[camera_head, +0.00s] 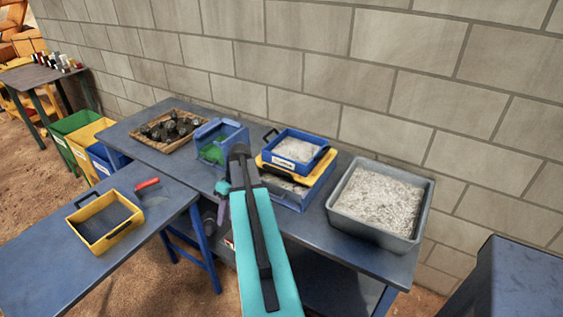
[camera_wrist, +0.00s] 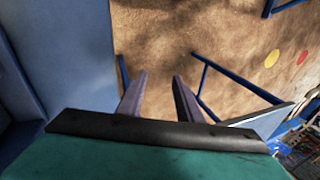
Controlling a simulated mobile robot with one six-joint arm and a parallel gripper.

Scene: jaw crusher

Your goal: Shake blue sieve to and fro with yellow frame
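The blue sieve (camera_head: 272,158), with a dark handle and a pale label on its front, holds light grey gravel. It sits on the yellow frame (camera_head: 325,162), which rests over a blue box (camera_head: 291,199) with gravel inside. My gripper (camera_head: 222,188) is left of and in front of the stack, near the bench's front edge, apart from the sieve, partly hidden by my teal arm. In the wrist view my gripper (camera_wrist: 158,76) has its two fingers apart, with only sandy floor between them. The sieve is not in the wrist view.
A grey tub of gravel (camera_head: 340,218) stands right of the stack. A blue bin with green inside (camera_head: 238,134) and a wooden tray of dark rocks (camera_head: 150,146) stand left. The front table (camera_head: 60,265) bears a yellow-rimmed sieve (camera_head: 80,215) and a red-handled tool (camera_head: 147,184). A block wall rises behind.

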